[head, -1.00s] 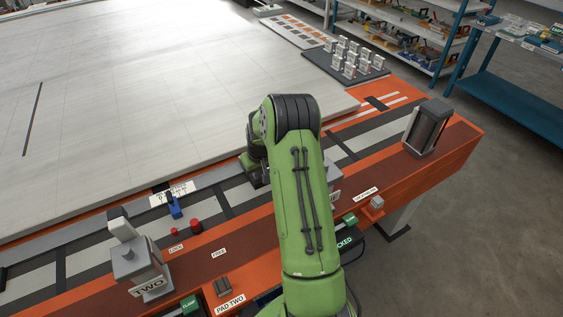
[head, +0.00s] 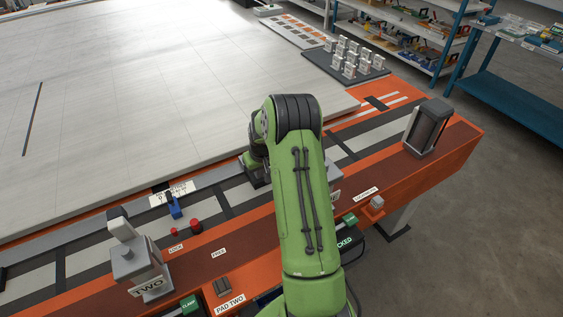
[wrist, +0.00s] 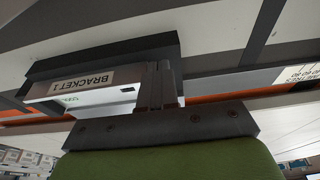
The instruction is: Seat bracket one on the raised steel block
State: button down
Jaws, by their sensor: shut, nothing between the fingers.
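Bracket one (wrist: 110,52) is a dark bracket with a white "BRACKET 1" label (wrist: 92,82), seen in the wrist view left of my fingers. My gripper (wrist: 160,68) is shut with nothing between its fingers. The fingers are right beside the bracket's labelled end; I cannot tell whether they touch it. In the head view my green arm hides the bracket and most of the gripper. A grey steel block (head: 334,176) shows partly behind my arm, with its label cut off; I cannot tell whether the bracket is on it.
A grey block labelled TWO (head: 150,276) stands at the left on the orange beam. Red buttons (head: 196,225) and a blue lever (head: 174,206) sit between. A dark upright unit (head: 427,127) stands at the right end. A large pale panel (head: 170,90) lies behind.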

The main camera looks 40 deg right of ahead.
jog(key=shift+w+a, duration=0.2)
jog(key=shift+a, duration=0.6)
notch_tip(320, 180, up, 8)
jog(key=p, duration=0.4)
jog(key=shift+p, duration=0.4)
